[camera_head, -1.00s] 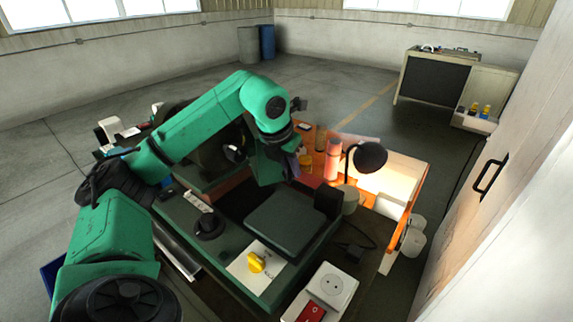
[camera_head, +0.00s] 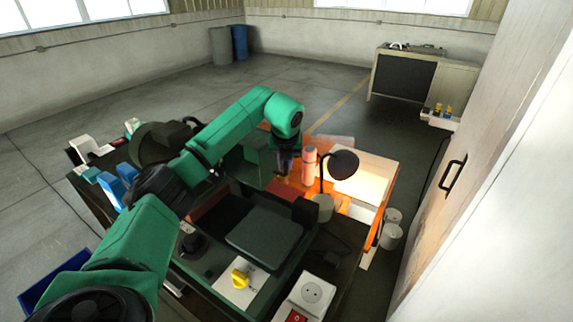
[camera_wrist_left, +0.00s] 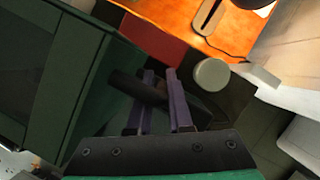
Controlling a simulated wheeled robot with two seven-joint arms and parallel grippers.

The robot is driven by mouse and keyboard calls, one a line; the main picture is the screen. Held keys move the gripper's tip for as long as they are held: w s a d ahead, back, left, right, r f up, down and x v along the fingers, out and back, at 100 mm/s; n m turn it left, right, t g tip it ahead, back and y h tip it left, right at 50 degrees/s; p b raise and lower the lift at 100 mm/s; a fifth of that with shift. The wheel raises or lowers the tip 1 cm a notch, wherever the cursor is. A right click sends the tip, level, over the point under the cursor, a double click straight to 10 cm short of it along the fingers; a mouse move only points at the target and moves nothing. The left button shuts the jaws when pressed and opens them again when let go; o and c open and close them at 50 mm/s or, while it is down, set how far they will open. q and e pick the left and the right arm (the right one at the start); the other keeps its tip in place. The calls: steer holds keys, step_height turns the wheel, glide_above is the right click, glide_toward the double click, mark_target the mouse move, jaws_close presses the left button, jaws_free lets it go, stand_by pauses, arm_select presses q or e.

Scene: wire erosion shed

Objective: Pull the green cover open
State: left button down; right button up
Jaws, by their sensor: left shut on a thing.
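The green cover (camera_head: 250,160) is a dark green boxy panel at the back of the machine, partly hidden behind my arm. In the left wrist view its flat green side with a raised edge (camera_wrist_left: 62,85) fills the left. My left gripper (camera_head: 284,163) is at the right side of the cover. In the left wrist view its purple fingers (camera_wrist_left: 162,82) are closed around a dark bar-like handle (camera_wrist_left: 125,82). How the handle joins the cover is dark and hard to see. My right gripper is not in view.
A black desk lamp (camera_head: 343,162) stands right of the gripper on the orange worktop (camera_head: 381,205), with a pink bottle (camera_head: 309,165) near it. A dark block (camera_head: 265,232) and a yellow knob (camera_head: 240,279) are in front. A door (camera_head: 470,170) bounds the right.

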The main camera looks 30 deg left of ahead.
arm_select(q)
steer(key=shift+s+a, duration=0.1)
steer(key=shift+a, duration=0.25)
steer(key=c, duration=0.9)
jaws_free()
steer(key=shift+c, duration=0.2)
steer(key=shift+o, duration=0.5)
steer(key=shift+s+a, duration=0.1)
steer(key=shift+a, duration=0.05)
steer(key=shift+d+r+b, duration=0.2)
steer(key=shift+r+b, duration=0.2)
steer(key=shift+r, duration=0.05)
steer(key=b+v, duration=0.2)
steer(key=v, duration=1.1)
steer(key=shift+s+r+b, duration=0.3)
steer(key=shift+b, duration=0.1)
steer(key=shift+w+d, duration=0.1)
steer(key=shift+d, duration=0.05)
